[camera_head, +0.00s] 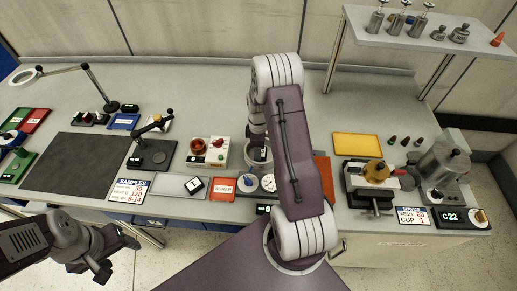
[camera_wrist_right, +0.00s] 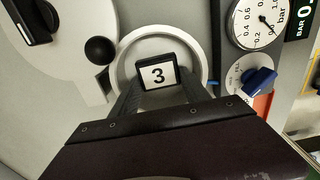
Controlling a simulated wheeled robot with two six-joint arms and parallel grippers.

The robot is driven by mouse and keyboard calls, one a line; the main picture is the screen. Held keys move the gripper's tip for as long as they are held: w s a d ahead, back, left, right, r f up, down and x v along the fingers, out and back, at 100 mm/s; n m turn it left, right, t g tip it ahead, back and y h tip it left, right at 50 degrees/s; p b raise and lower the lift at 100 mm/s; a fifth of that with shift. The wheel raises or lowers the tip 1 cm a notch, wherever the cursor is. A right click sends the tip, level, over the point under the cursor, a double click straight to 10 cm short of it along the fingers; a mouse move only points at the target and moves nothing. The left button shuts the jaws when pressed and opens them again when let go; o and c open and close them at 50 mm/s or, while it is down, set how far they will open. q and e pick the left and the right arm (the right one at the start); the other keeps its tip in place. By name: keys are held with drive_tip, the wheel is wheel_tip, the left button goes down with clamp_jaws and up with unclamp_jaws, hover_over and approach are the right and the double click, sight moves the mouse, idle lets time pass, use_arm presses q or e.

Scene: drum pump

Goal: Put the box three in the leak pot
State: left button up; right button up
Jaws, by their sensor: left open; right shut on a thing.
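Box three is a small black box with a white face marked "3" (camera_wrist_right: 157,75). It is between the fingers of my right gripper (camera_wrist_right: 160,88), which is shut on it. In the right wrist view the box lies within the round outline of the light grey leak pot (camera_wrist_right: 160,31); how deep it sits I cannot tell. In the head view the pot (camera_head: 250,163) stands mid-bench, partly hidden by my right arm, with my right gripper (camera_head: 258,150) over it. My left gripper (camera_head: 103,268) is open and empty, in front of the bench at lower left.
A pressure gauge (camera_wrist_right: 260,20) and a blue knob (camera_wrist_right: 259,80) stand right of the pot. A black ball (camera_wrist_right: 100,50) is at its left rim. Another small box (camera_head: 194,184) lies on a grey plate to the left. The back of the bench is mostly clear.

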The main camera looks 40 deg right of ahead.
drive_tip(key=shift+f, duration=0.15)
idle(0.5)
drive_tip(key=o, duration=1.7)
drive_tip(key=shift+w+d+r+p, duration=0.1)
drive_tip(key=shift+r+p, duration=0.8)
drive_tip(key=shift+r, duration=0.05)
wheel_tip(320, 180, up, 4)
drive_tip(key=p, duration=0.3)
drive_tip(key=shift+f, duration=0.1)
wheel_tip(320, 180, up, 2)
drive_tip(key=shift+r+p, duration=0.25)
drive_tip(key=shift+p, duration=0.8)
drive_tip(key=shift+f, duration=0.1)
